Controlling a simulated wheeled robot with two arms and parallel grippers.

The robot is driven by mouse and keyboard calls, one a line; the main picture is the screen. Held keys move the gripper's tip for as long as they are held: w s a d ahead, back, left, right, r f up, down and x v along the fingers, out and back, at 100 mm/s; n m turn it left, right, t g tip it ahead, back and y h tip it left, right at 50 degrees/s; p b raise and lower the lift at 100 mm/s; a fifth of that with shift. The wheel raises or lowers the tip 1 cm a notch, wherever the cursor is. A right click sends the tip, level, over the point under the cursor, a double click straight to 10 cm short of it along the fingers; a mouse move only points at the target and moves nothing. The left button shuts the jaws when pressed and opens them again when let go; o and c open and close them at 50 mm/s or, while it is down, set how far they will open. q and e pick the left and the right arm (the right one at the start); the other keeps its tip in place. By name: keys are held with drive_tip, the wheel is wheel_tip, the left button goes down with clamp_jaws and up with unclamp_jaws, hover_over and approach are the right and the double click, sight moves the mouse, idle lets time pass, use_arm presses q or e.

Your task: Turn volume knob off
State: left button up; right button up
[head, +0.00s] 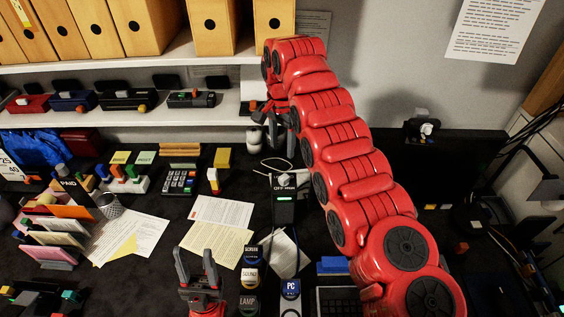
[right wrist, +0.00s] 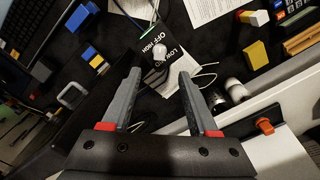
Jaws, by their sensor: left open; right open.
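A black box (head: 284,212) with OFF and HIGH lettering and a green light stands near the middle of the desk. The right wrist view shows its lettered face (right wrist: 172,66), reading LOW, OFF and HIGH, with a pale knob (right wrist: 158,52) on it. No volume label is readable, and I cannot tell the knob's exact setting. My right gripper (right wrist: 160,77) is open, its fingertips either side of the line to the knob and apparently short of it. In the head view the right gripper (head: 273,130) hangs beyond the box. My left gripper (head: 197,262) is open and empty over the front desk.
Buttons marked SCREEN (head: 250,250), SOUND (head: 249,277) and PC (head: 290,288) lie in front. Papers (head: 222,211) lie left of the box. A white cable (head: 277,164) loops behind it. A shelf edge (head: 190,122) runs along the back.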

wheel_tip(320, 180, up, 5)
drive_tip(key=p, duration=0.3)
idle(0.4)
